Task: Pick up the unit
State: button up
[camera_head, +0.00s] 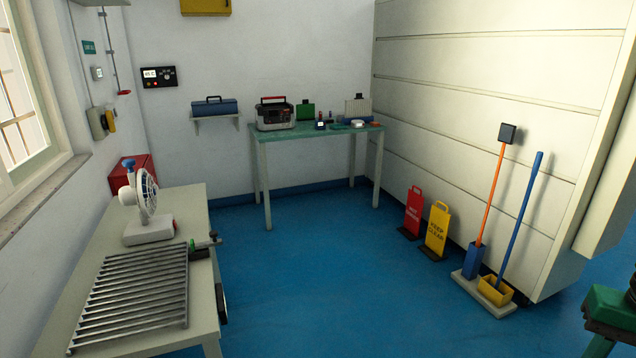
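Nothing in view is marked as the unit, and I cannot tell for certain which thing it is. A boxy grey and dark device with a red top handle (276,114) stands upright on the left part of the green-topped table (345,134) at the back. To its right on that table are a green item (306,111), a small dark device with a light face (320,123), and a grey case-like item (358,107) at the far right. Small items lie in front of it. My gripper is not in view.
A pale bench (190,205) at left holds a white fan (146,207), a slatted metal rack (133,289) and a red box (132,172). Floor signs (437,230) and a broom stand (486,290) line the right wall. A green-topped object (610,308) is cut off at lower right. Blue floor (330,270) between is clear.

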aim_at(268, 117)
jog(key=u, duration=0.05)
jog(key=i, duration=3.55)
jog(key=u, duration=0.2)
jog(key=i, duration=2.7)
jog(key=u, duration=0.05)
